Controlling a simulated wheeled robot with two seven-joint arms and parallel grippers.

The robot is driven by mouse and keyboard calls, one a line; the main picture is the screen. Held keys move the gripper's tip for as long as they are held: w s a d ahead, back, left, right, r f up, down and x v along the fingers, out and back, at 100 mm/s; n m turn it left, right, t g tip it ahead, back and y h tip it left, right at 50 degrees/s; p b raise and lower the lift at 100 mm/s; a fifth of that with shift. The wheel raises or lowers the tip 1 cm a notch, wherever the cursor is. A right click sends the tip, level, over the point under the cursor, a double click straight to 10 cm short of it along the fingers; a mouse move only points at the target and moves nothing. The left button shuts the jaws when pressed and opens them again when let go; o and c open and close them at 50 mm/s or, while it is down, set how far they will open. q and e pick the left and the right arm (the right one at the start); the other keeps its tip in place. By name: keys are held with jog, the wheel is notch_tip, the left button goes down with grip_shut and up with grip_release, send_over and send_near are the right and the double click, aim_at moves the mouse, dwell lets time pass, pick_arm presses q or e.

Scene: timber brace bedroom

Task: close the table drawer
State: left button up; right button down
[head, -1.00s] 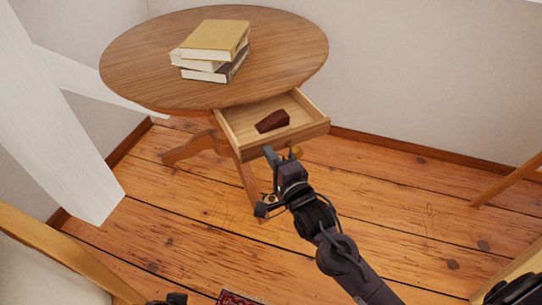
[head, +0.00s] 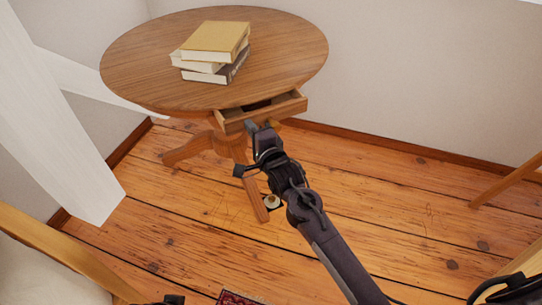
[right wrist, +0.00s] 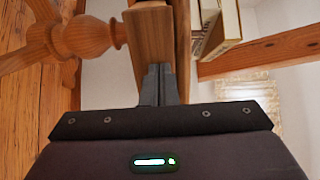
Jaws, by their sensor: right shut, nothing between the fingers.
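The table drawer (head: 291,107) sticks out a short way from under the round wooden table (head: 130,62). A dark brown object (head: 258,104) lies inside it, mostly hidden by the tabletop. My right gripper (head: 259,125) is shut and empty, with its fingertips at the outer face of the drawer front. In the right wrist view the closed fingers (right wrist: 160,84) meet the wooden drawer front (right wrist: 150,40) and appear to touch it. The gripper hides part of the drawer front and most of the knob. My left gripper is not clearly in view.
A stack of books (head: 213,45) lies on the tabletop. A white slanted beam (head: 55,130) stands at the left. Table legs (head: 190,150) spread over the plank floor (head: 390,210). Another wooden leg (head: 505,182) is at the right. Floor right of the table is clear.

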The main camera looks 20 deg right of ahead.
aim_at(238, 110)
jog(key=w, duration=0.2)
jog(key=w+a+b, duration=0.1)
jog(key=w, duration=0.5)
jog(key=shift+a+f+b, duration=0.1)
jog(key=shift+a+b, duration=0.15)
jog(key=shift+b, duration=0.15)
pick_arm(q)
jog(key=shift+w+d+f+m+t+h, duration=0.1)
jog(key=shift+w+d+t+h, duration=0.15)
jog(key=shift+d, duration=0.25)
jog(key=shift+w+d+m+t+h, duration=0.15)
jog(key=shift+d+t, duration=0.15)
jog(key=shift+d, duration=0.2)
jog(key=shift+w+d+f+m+t+h, duration=0.15)
jog(key=shift+d+t+h, duration=0.1)
jog(key=shift+d, duration=0.25)
pick_arm(e)
jog(key=shift+w+a, duration=0.15)
jog(key=shift+w, duration=0.5)
pick_arm(q)
jog(key=shift+r, duration=0.1)
